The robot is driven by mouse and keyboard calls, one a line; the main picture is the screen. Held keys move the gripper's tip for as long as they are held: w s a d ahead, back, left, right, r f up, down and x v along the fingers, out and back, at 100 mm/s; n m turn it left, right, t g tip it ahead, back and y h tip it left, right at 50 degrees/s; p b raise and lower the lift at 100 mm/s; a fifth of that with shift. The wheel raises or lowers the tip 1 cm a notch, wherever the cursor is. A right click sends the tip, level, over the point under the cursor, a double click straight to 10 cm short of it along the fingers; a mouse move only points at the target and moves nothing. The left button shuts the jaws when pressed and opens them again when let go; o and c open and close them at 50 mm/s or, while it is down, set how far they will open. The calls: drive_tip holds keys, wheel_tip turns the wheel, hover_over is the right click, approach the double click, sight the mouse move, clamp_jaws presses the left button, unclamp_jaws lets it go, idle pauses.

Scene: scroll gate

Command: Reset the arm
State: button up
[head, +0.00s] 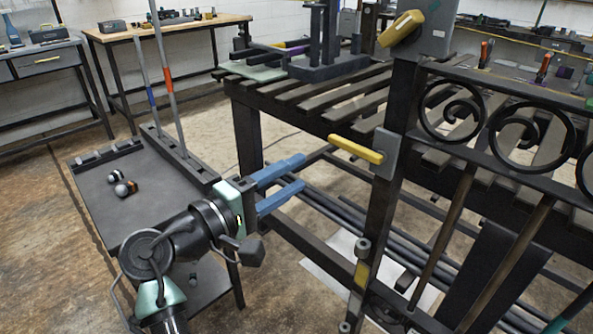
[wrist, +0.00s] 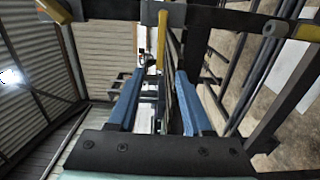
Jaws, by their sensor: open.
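My gripper (head: 281,184) has blue fingers and is open, with nothing between them. In the head view it points right, toward the black scroll gate (head: 500,177). It is apart from the yellow lever handle (head: 356,148) on the grey lock plate (head: 385,154). In the wrist view the two blue fingers of my gripper (wrist: 160,90) stand apart, and a yellow bar (wrist: 162,38) shows beyond and between them.
A slatted metal table (head: 310,100) stands behind the gate. A dark side table (head: 135,185) with small round parts (head: 124,188) is at left, with upright rods (head: 166,80) by its edge. A wooden workbench (head: 170,30) is farther back. Open floor lies between them.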

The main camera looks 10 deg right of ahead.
wheel_tip(320, 180, up, 14)
drive_tip(key=a+m+t+y, duration=0.2)
drive_tip(key=m+t+y, duration=0.2)
drive_tip(key=t+y, duration=0.3)
drive_tip(key=s+a+r+m+t+y+p, duration=0.25)
drive_tip(key=s+r+t+y, duration=0.55)
drive_tip(key=s+r, duration=1.2)
wheel_tip(320, 180, up, 26)
drive_tip(key=w+t+p, duration=0.1)
drive_tip(key=w+p, duration=0.1)
drive_tip(key=p, duration=2.3)
drive_tip(key=shift+d+m+h, duration=0.2)
drive_tip(key=shift+m+h, duration=0.2)
drive_tip(key=shift+m, duration=0.05)
